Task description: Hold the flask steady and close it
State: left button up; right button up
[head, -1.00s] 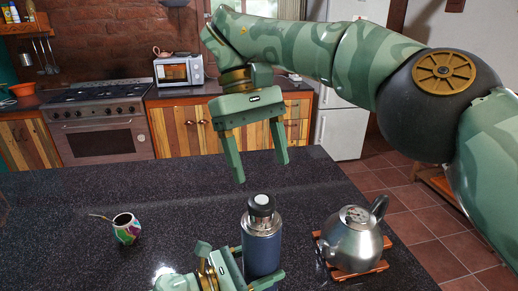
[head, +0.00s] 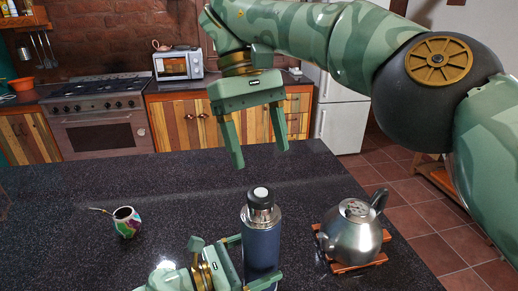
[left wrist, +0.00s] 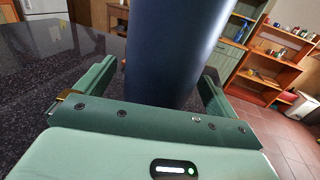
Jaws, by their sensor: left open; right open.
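A dark blue flask (head: 262,240) stands upright on the dark counter, with a steel neck and a black cap with a pale top (head: 260,196) on it. In the left wrist view the flask body (left wrist: 172,50) rises between my left gripper's fingers. My left gripper (head: 258,262) is open, low down, with one finger on each side of the flask; whether they touch it I cannot tell. My right gripper (head: 259,158) is open and empty, pointing down, above and beyond the flask.
A steel kettle (head: 352,238) stands on a wooden trivet (head: 360,266) to the right of the flask. A colourful mate cup (head: 127,224) with a straw stands at the left. The counter (head: 170,205) between cup and flask is clear.

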pick_arm(q)
jog(key=b+v, duration=0.2)
jog(key=v, duration=1.2)
jog(key=shift+f, duration=0.15)
pick_arm(e)
jog(key=f, duration=0.3)
jog(key=shift+w, duration=0.2)
pick_arm(q)
jog(key=shift+s+a+b, duration=0.3)
jog(key=shift+a, duration=0.05)
pick_arm(e)
jog(key=shift+f, duration=0.1)
